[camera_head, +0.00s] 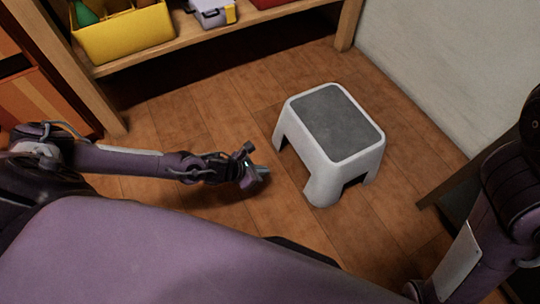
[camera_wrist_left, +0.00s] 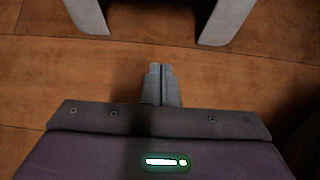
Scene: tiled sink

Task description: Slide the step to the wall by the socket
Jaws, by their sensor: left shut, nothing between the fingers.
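The step (camera_head: 335,125) is a white stool with a grey top. It stands upright on the wooden floor, right of centre in the head view. My left gripper (camera_head: 262,170) is shut and empty, low over the floor to the left of the step and apart from it. In the left wrist view the shut fingers (camera_wrist_left: 162,82) point toward the gap between two of the step's legs (camera_wrist_left: 225,22). The wall (camera_head: 445,70) is pale and lies to the right of the step. I cannot make out a socket. My right gripper is out of view; only part of the right arm shows.
A wooden shelf (camera_head: 215,35) at the back holds a yellow bin (camera_head: 125,35) and a grey box (camera_head: 212,12). A dark piece of furniture stands at the right edge. Bare floor (camera_head: 400,190) lies between the step and the wall.

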